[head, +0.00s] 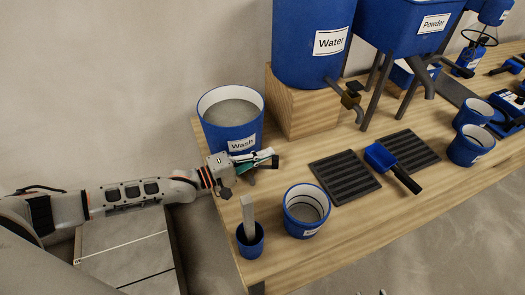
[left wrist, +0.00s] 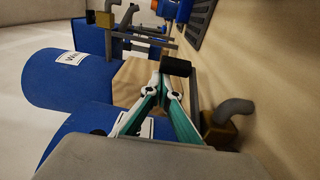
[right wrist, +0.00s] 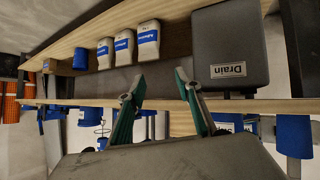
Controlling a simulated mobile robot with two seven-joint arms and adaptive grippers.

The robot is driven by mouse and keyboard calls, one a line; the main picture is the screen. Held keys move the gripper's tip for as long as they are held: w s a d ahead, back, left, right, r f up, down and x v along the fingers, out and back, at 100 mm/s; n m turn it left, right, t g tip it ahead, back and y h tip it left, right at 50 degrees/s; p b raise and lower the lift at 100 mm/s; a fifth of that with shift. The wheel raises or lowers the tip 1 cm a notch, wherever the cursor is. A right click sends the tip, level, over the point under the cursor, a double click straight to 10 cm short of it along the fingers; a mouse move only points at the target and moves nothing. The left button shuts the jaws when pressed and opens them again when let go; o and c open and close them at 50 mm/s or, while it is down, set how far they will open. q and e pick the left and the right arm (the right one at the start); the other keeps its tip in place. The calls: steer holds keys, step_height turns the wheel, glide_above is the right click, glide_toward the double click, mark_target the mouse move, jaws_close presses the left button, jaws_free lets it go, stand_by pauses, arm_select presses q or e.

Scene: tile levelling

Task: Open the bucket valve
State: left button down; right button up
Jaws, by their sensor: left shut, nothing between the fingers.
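The blue Wash bucket (head: 228,138) holds grey liquid and stands on the left end of the bench. Its valve shows in the left wrist view as a brass-coloured body (left wrist: 222,130) with a grey spout (left wrist: 236,108). A grey lever with a black grip (left wrist: 176,66) rises beside it. My left gripper (head: 268,158) is in front of the bucket, fingertips together and empty. In its wrist view the tips are right at the black grip; whether they touch it I cannot tell. My right gripper (right wrist: 160,88) is open and empty, away from the bucket.
The Water tank (head: 315,45) with its tap (head: 350,97) stands on a wooden block behind. A small cup with a tool (head: 250,240), a bucket (head: 306,210), and a black grate (head: 345,178) lie in front. The right wrist view shows a Drain box (right wrist: 230,45) and bottles.

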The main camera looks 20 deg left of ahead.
arm_select(q)
steer(key=shift+s+d+r+p, duration=0.15)
steer(key=shift+s+d+p, duration=0.05)
steer(key=shift+s+p, duration=0.25)
steer(key=shift+s+d, duration=0.15)
steer(key=shift+s, duration=0.3)
steer(key=shift+s+p, duration=0.45)
steer(key=shift+p, duration=0.05)
steer(key=shift+s, duration=0.35)
steer(key=shift+s+p, duration=0.3)
arm_select(e)
steer(key=shift+s+r, duration=0.15)
steer(key=shift+s, duration=0.35)
steer(key=shift+a, duration=0.1)
arm_select(q)
steer(key=v, duration=1.2)
steer(key=shift+s, duration=0.1)
arm_select(e)
steer(key=shift+s, duration=0.1)
